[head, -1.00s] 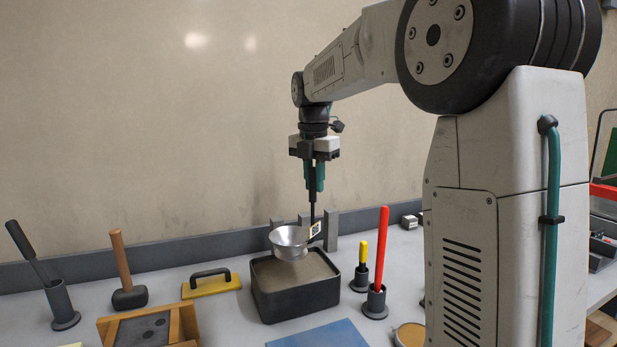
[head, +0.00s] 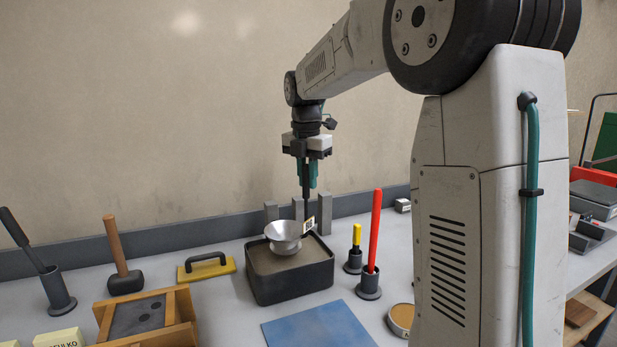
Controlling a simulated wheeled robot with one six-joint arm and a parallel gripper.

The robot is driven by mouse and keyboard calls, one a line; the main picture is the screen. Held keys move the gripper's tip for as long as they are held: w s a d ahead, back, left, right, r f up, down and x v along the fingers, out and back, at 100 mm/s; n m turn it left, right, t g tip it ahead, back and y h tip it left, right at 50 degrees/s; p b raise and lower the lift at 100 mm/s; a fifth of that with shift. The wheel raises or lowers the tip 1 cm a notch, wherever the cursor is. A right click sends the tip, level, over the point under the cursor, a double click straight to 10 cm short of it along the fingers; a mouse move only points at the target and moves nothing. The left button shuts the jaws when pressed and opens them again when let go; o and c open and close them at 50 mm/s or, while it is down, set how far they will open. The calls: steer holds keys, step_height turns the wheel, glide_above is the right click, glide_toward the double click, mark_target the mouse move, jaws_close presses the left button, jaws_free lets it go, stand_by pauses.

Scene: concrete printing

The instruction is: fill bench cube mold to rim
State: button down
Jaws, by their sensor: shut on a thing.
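My gripper (head: 306,187) is shut on the upright handle of a metal scoop with a round bowl (head: 283,233). A small marked tag sits near the bowl. The bowl is over the back part of a black tub (head: 292,284) holding grey-brown material; I cannot tell if it touches that material. The bowl's contents are not clear. A wooden-framed form (head: 183,304) with a dark grey inside and round dark spots lies at the lower left, partly cut off. I cannot tell if this is the cube mold.
A mallet (head: 126,283), a yellow float (head: 206,267) and a holder with a dark-handled tool (head: 56,289) stand left. A red rod (head: 375,230) and yellow-handled tool (head: 356,236) stand right of the tub. A blue mat (head: 318,326) lies in front. Grey uprights (head: 325,213) stand behind.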

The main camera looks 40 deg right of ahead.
steer(key=shift+f, duration=0.3)
stand_by(0.4)
steer(key=shift+f, duration=3.55)
step_height(320, 180, up, 11)
glide_above(307, 205)
steer(key=shift+w+d, duration=0.35)
steer(key=shift+w, duration=0.1)
steer(key=shift+f, duration=0.1)
